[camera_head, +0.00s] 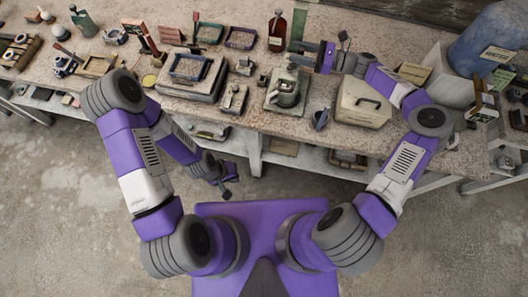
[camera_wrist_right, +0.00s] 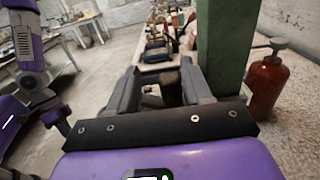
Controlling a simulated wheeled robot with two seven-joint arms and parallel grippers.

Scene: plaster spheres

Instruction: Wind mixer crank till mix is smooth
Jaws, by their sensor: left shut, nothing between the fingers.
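The mixer appears to be the grey metal pot (camera_head: 285,92) standing on a pale square board near the table's front edge; its crank cannot be made out clearly. My right gripper (camera_head: 298,59) is above and behind the pot, pointing left. In the right wrist view its fingers (camera_wrist_right: 160,78) stand apart, with a dark, blunt piece (camera_wrist_right: 171,90) visible between them; I cannot tell whether they touch it. My left gripper (camera_head: 225,186) is shut and empty, hanging low in front of the table. The mix inside the pot cannot be judged.
A red-brown bottle (camera_head: 277,31) and a green block (camera_head: 297,27) stand close behind my right gripper; the bottle also shows in the right wrist view (camera_wrist_right: 266,88). A cream box (camera_head: 360,103) is right of the pot. Trays and tools crowd the left.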

